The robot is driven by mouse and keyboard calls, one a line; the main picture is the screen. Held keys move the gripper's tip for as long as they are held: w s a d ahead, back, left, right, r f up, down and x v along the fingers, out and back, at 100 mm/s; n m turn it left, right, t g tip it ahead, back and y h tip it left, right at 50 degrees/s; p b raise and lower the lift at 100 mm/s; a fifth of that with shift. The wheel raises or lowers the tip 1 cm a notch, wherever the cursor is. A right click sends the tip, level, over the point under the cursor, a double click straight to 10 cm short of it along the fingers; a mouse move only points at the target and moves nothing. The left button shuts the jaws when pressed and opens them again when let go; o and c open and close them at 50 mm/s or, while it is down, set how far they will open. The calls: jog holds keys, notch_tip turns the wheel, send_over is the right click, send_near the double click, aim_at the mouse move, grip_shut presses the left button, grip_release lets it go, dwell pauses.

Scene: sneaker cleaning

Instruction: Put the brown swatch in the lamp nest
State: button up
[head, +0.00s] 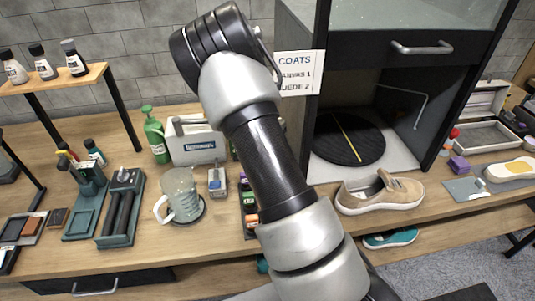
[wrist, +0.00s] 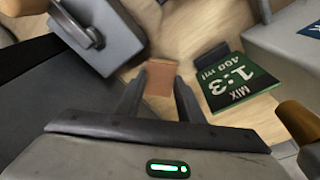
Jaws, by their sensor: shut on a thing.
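The brown swatch (wrist: 160,77) is a small flat square in the wrist view. It sits between the two dark fingertips of my gripper (wrist: 158,88), which is shut on it. Wood surface shows around and beyond the swatch; I cannot tell how high it is held. In the head view my arm crosses the middle, and neither my gripper nor the held swatch can be made out. I cannot identify the lamp nest for certain in either view.
In the wrist view a green mix sign (wrist: 238,80) stands close right of the fingers, and a grey handled container (wrist: 95,40) is upper left. The head view shows a jug (head: 180,196), a white caddy (head: 196,146), a tan sneaker (head: 380,194) and a booth turntable (head: 347,139).

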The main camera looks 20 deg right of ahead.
jog(key=shift+f, duration=0.85)
jog(key=shift+f, duration=0.1)
jog(key=o, duration=1.1)
jog(key=shift+o, duration=0.5)
notch_tip(320, 180, up, 12)
jog(key=a+p, duration=0.1)
jog(key=shift+s+a, duration=0.25)
jog(key=shift+s, duration=0.2)
notch_tip(320, 180, up, 6)
jog(key=p, duration=1)
jog(key=f+b, duration=0.4)
jog(key=f, duration=0.2)
jog(key=d+f+b, duration=0.1)
jog(key=f+b, duration=0.3)
jog(key=f, duration=0.2)
jog(key=w+f+b, duration=0.1)
jog(key=f+b, duration=0.3)
jog(key=f, duration=0.2)
jog(key=shift+d+f, duration=0.15)
jog(key=shift+d, duration=0.05)
